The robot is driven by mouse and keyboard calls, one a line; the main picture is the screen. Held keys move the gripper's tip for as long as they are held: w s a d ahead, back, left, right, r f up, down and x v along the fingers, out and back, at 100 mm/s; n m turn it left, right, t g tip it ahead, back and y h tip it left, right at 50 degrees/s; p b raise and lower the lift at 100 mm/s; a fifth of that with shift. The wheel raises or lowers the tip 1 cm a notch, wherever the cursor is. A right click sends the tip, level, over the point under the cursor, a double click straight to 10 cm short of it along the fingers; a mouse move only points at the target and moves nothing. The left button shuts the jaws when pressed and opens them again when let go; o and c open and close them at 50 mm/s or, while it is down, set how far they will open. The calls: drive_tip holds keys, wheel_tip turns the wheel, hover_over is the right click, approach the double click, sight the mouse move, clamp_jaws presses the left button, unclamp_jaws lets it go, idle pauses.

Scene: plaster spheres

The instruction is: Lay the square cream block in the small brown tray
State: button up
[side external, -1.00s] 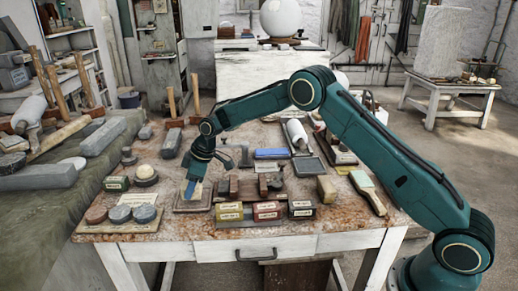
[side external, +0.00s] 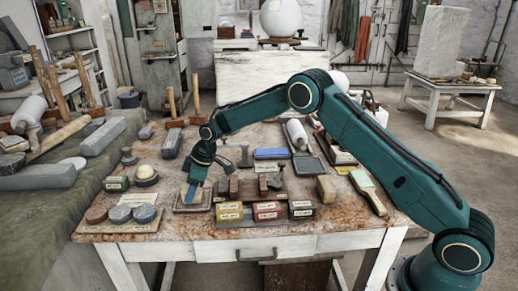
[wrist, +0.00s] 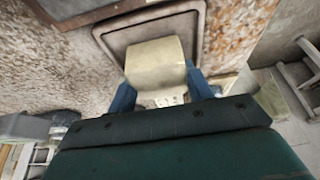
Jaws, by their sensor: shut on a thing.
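The cream block (wrist: 156,63) is between the two blue fingers of my gripper (wrist: 160,92) in the wrist view. My gripper is shut on it. The small brown tray (wrist: 198,22) lies just beyond and under the block, and its raised rim shows around it. In the side view my gripper (side external: 192,192) points down over the tray (side external: 180,209), near the table's front left. The block is mostly hidden there by the fingers. I cannot tell whether the block touches the tray floor.
Right of the tray are stacked small labelled boxes (side external: 229,212) and a wooden rack. On the left, a board (side external: 122,226) holds round pucks, with a domed cream piece (side external: 146,176) behind it. A wood-handled brush (side external: 368,192) lies at the right.

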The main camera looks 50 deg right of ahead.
drive_tip(key=shift+f, duration=0.1)
drive_tip(key=o, duration=1.3)
drive_tip(key=shift+c, duration=0.2)
drive_tip(key=shift+r, duration=1.95)
